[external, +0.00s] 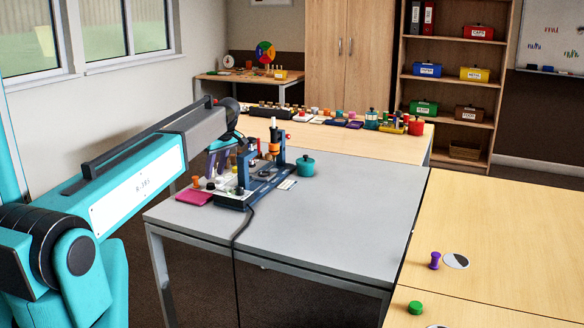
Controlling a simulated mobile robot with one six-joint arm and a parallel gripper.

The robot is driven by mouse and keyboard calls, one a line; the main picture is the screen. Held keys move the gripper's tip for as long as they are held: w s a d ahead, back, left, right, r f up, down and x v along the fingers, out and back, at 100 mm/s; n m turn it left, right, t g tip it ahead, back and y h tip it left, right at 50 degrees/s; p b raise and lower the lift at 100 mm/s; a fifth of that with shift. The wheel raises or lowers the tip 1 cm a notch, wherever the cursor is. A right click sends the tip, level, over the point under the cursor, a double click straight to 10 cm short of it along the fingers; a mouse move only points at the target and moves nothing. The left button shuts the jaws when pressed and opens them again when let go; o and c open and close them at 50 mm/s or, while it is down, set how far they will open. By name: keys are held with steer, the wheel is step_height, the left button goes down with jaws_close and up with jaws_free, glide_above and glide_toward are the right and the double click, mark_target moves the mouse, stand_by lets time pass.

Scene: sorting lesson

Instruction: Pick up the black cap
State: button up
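My arm reaches in from the left, over the grey table (330,215). My gripper (236,170) points down at the left side of a blue and dark fixture (268,178); its fingers are small and blend with the fixture, so I cannot tell if they are open or shut. Several small pieces lie around the fixture's left side. A small dark piece (238,190) there may be the black cap, but it is too small to be sure. I cannot tell whether my gripper touches it.
A teal pot (305,166) stands right of the fixture, and a pink pad (194,197) lies to its left. A black cable (237,240) hangs over the table's front edge. The grey table's right part is clear. A purple peg (434,261) stands on the right wooden table.

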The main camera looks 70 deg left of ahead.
mark_target(211, 184)
steer(key=shift+p+x, duration=0.6)
steer(key=shift+x, duration=1.95)
steer(key=shift+s+r, duration=0.1)
steer(key=shift+s, duration=0.05)
jaws_close()
